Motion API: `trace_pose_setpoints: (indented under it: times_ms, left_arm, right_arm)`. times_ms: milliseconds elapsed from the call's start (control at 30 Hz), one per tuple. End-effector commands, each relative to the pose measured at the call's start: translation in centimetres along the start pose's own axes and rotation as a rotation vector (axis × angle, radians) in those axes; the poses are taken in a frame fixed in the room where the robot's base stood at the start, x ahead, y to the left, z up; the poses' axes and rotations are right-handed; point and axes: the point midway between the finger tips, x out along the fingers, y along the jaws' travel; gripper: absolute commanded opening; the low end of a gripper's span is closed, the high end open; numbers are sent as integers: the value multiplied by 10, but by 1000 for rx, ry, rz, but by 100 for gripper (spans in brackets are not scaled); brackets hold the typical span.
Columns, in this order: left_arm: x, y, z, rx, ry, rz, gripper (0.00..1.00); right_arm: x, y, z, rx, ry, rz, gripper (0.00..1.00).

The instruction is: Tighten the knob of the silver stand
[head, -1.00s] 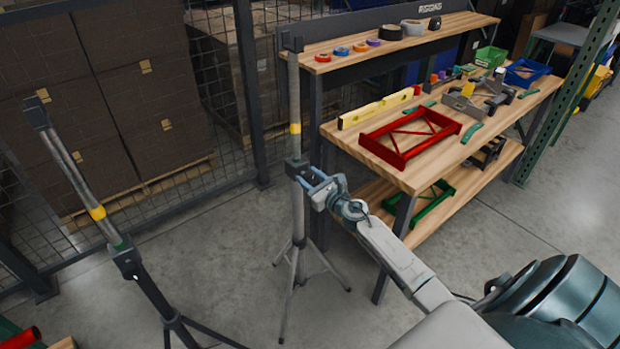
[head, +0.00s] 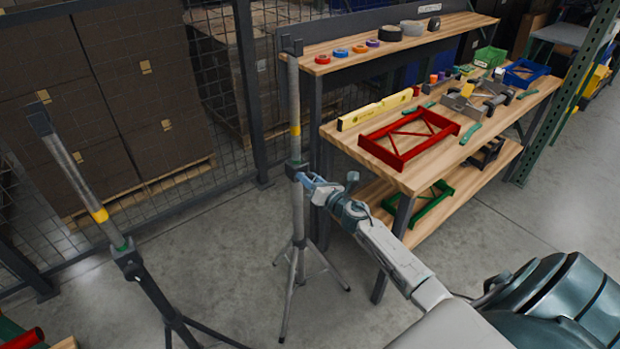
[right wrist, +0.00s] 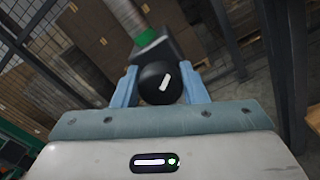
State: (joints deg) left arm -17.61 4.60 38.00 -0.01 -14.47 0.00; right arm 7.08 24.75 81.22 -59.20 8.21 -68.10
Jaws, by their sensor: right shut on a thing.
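The silver stand (head: 297,215) stands upright on grey tripod legs, with a yellow band on its upper tube and a dark collar (head: 294,169) midway up. My right gripper (head: 307,181) is at this collar, reaching in from the right. In the right wrist view the knob (right wrist: 160,83) is a round black cap with a white mark. It sits between the two blue fingers of my right gripper (right wrist: 160,88), which are shut on it. The collar and a green band show behind the knob there. My left gripper is not in view.
A second stand (head: 77,178) with black legs leans at the left. The workbench (head: 400,180) at the right holds a red frame (head: 408,139), a yellow level (head: 375,109) and tools. A mesh fence and stacked boxes stand behind. Grey floor is open around the tripod.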

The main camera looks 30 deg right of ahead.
Motion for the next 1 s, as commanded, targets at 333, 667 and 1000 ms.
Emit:
trace_pose_setpoints:
  times_ms: [333,667,1000]
  left_arm:
    - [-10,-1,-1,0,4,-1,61]
    - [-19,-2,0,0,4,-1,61]
    - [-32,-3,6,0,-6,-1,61]
  right_arm:
    - [0,-1,1,329,0,-1,16]
    - [0,-2,1,642,0,-1,16]
    - [0,-3,0,966,0,-1,16]
